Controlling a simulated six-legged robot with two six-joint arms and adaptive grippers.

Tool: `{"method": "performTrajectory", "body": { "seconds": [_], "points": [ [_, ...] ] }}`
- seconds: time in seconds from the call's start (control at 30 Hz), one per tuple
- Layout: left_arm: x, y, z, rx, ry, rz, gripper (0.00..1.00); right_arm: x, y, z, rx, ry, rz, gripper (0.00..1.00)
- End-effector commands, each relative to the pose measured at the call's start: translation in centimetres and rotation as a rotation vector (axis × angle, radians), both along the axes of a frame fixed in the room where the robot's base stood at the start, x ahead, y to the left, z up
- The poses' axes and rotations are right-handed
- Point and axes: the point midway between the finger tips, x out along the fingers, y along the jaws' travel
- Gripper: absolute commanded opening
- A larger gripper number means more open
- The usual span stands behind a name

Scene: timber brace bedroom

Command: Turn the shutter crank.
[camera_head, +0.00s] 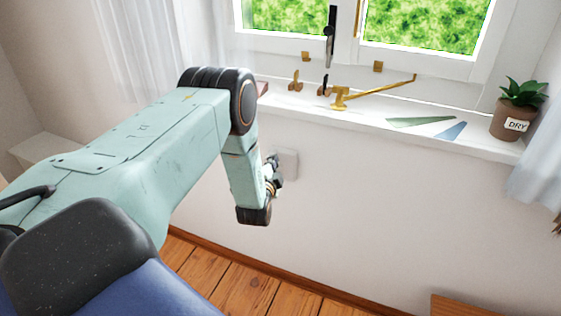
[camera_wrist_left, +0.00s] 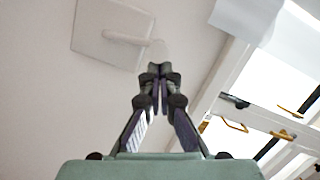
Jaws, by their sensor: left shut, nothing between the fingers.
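The shutter crank's pale square plate (camera_head: 289,163) sits on the wall below the window sill, partly hidden behind my left gripper (camera_head: 273,170). In the left wrist view the plate (camera_wrist_left: 92,34) shows at upper left, with a white crank arm (camera_wrist_left: 122,37) reaching right to a pale knob (camera_wrist_left: 157,48). My left gripper (camera_wrist_left: 157,72) is shut and empty. Its fingertips appear just below the knob in that view. I cannot tell whether they touch it. My right gripper is not in view.
The white sill (camera_head: 390,120) holds a brass stay (camera_head: 375,92), a green wedge (camera_head: 420,121), a blue wedge (camera_head: 451,130) and a potted plant labelled DRY (camera_head: 509,120). Curtains hang at both sides. The wall right of the crank is bare. A wooden piece (camera_head: 465,305) stands at lower right.

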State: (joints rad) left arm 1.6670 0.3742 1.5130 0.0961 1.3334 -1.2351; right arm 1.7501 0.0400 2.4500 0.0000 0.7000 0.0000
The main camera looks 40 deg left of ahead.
Motion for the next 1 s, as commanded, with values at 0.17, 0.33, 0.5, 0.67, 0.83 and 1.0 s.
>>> {"method": "performTrajectory", "body": {
  "seconds": [0.17,0.33,0.5,0.67,0.83,1.0],
  "points": [
    [-0.4,1.7,0.2,-0.164,-0.039,0.004,0.0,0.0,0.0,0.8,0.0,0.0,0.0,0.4],
    [-0.8,3.2,0.0,-0.32,-0.077,0.004,0.0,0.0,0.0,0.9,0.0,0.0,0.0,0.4],
    [-1.1,4.6,-0.5,-0.478,-0.115,0.004,0.0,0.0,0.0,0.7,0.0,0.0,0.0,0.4],
    [-1.4,5.8,-1.2,-0.625,-0.152,0.003,0.0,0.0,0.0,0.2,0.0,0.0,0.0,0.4],
    [-1.7,7.0,-2.1,-0.781,-0.189,0.003,0.0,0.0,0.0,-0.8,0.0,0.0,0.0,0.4],
    [-1.9,8.0,-3.2,-0.933,-0.226,0.002,0.0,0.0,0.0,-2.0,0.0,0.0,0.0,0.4]
  ]
}}
